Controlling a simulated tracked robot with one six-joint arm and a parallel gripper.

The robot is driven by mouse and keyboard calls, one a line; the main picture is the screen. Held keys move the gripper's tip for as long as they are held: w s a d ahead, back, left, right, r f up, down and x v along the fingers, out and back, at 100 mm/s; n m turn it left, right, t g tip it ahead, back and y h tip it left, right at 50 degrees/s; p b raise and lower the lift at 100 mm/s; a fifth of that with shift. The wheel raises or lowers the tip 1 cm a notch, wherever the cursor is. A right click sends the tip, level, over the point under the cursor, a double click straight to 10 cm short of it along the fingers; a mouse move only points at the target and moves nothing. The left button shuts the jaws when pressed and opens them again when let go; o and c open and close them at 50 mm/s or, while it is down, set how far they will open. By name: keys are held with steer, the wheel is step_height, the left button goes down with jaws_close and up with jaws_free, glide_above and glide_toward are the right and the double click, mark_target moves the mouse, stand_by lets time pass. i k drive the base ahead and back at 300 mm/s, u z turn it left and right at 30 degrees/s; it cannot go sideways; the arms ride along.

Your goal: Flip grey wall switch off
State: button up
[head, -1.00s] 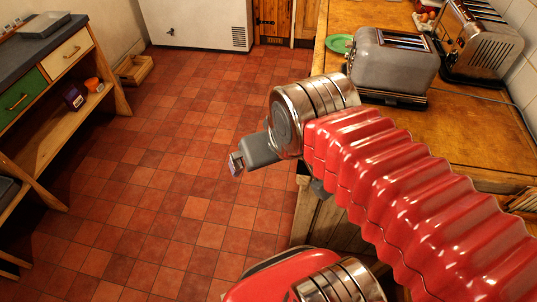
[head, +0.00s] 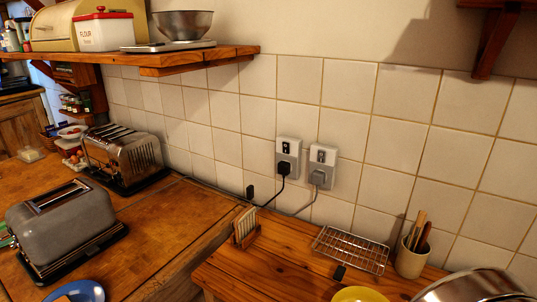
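Two grey socket plates are side by side on the white tiled wall, near the middle of the head view. The left plate (head: 289,145) has a small dark switch at its top and a black plug (head: 284,168) below. The right plate (head: 331,163) has a similar dark switch (head: 321,156) and a grey plug (head: 318,178) with a grey cord. The switches are too small to tell on from off. My gripper is outside the head view, so its state is hidden.
A wooden counter (head: 255,270) runs below, holding a toast rack (head: 245,228), a wire rack (head: 352,249) and a utensil pot (head: 412,257). Two toasters, one grey (head: 62,225) and one chrome (head: 125,158), stand left. A wooden shelf (head: 190,60) juts out above.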

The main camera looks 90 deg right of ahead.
mark_target(321, 159)
steer(key=z, duration=3.2)
